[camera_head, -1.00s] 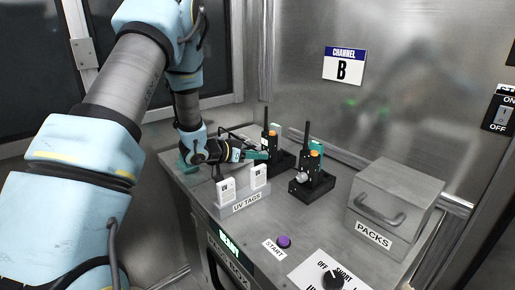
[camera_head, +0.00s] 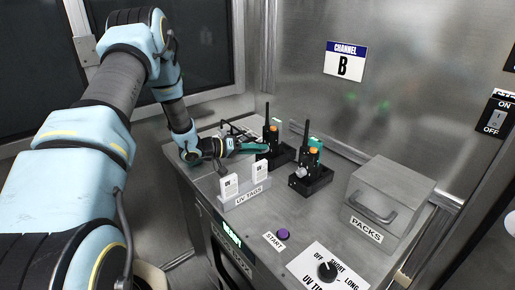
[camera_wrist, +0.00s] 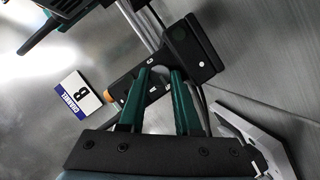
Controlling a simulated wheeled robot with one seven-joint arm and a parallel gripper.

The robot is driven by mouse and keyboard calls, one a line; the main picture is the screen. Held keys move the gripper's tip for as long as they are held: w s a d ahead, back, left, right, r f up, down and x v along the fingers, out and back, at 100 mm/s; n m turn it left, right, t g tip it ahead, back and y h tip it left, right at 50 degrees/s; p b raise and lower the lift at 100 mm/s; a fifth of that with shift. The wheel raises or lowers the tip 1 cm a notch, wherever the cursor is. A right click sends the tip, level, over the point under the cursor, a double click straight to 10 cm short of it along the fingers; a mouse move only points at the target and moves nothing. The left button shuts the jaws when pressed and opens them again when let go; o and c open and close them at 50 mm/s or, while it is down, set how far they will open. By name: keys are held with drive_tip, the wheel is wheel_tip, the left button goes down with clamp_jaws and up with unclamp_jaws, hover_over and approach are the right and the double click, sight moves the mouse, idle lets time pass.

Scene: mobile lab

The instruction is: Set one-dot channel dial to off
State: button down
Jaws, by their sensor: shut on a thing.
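Two black handheld radios with orange tops stand in black holders on the metal bench. My gripper (camera_head: 264,150) is at the left radio (camera_head: 271,136), reaching in from the left. I take this part to be the radio's dial. The right radio (camera_head: 309,160) stands apart from my gripper, with a silver knob (camera_head: 302,171) facing front.
A UV tags holder (camera_head: 247,194) with white tags stands just in front of my gripper. A grey packs box (camera_head: 385,205), purple start button (camera_head: 283,234) and timer knob (camera_head: 327,271) lie to the right. A Channel B sign (camera_head: 345,61) hangs on the wall.

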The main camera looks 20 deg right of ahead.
idle(0.6)
drive_tip(key=c, duration=0.9)
unclamp_jaws()
drive_tip(key=shift+o, duration=0.2)
drive_tip(key=b+v, duration=0.3)
drive_tip(key=v, duration=0.8)
drive_tip(key=shift+w+f, duration=0.1)
drive_tip(key=shift+w, duration=0.1)
